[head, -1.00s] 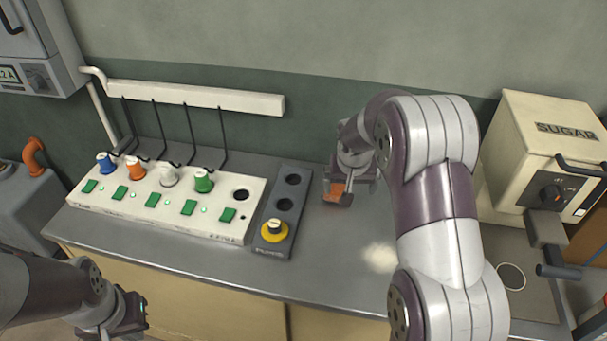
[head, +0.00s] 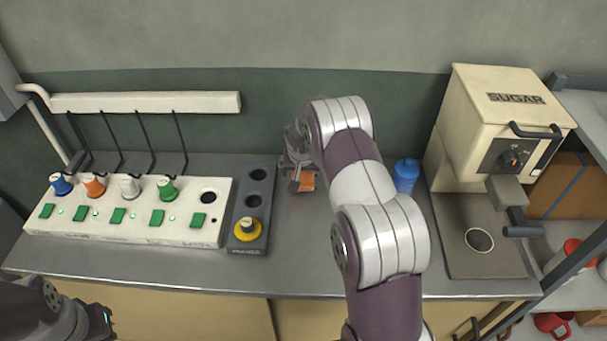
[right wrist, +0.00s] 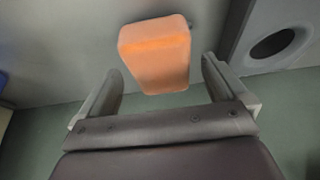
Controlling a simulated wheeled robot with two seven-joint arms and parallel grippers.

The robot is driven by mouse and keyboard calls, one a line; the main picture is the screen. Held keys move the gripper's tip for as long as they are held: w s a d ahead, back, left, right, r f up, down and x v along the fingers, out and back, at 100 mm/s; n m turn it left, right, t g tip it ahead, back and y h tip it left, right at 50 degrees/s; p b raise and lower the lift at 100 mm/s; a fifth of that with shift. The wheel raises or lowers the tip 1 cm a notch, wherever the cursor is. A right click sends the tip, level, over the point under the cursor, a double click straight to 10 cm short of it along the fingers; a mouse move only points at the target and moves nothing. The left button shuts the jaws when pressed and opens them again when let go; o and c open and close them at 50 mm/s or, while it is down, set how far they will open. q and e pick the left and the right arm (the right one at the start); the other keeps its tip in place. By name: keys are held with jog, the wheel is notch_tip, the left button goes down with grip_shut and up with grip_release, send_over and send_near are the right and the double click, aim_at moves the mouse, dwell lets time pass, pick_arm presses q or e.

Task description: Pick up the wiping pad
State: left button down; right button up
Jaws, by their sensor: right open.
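The wiping pad is an orange block. In the right wrist view the wiping pad (right wrist: 156,55) lies on the grey counter, ahead of and between the open fingers of my right gripper (right wrist: 160,85). A gap shows between the pad and each finger. In the head view the pad (head: 308,182) shows only in part beside my right gripper (head: 300,185), which hides the rest. My left gripper (head: 100,320) is at the lower left edge of the head view, away from the pad; its fingers do not show clearly.
A blue bottle (head: 406,176) and the sugar machine (head: 500,120) stand to the right. The counter front (head: 300,265) is clear.

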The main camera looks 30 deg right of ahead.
jog(key=shift+w+f, duration=0.15)
jog(key=shift+a, duration=0.1)
jog(key=shift+f+b, duration=0.2)
jog(key=shift+b, duration=0.15)
dwell(0.4)
jog(key=c, duration=1.1)
